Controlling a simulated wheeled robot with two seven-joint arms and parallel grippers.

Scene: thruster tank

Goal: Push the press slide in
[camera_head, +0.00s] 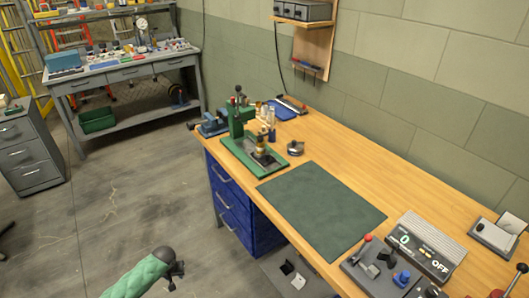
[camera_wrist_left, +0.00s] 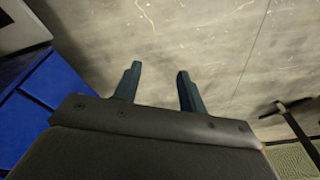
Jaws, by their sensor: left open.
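A green press (camera_head: 237,118) stands on the wooden workbench near its far left end, with a dark handle on top. Its flat base (camera_head: 240,150) reaches toward the middle of the bench. A dark and brass-coloured part sits on this base, but I cannot tell clearly which part is the slide. My left gripper (camera_head: 175,270) hangs over the floor in front of the bench, well apart from the press. In the left wrist view its two fingers (camera_wrist_left: 158,82) are spread with nothing between them. My right gripper is not in view.
A dark green mat (camera_head: 320,211) lies on the workbench (camera_head: 398,190). Small bottles (camera_head: 268,118) and a round metal part (camera_head: 295,148) stand beside the press. A control box (camera_head: 425,247) stands at the right. Blue drawers (camera_head: 230,205) are under the bench. Open floor lies left.

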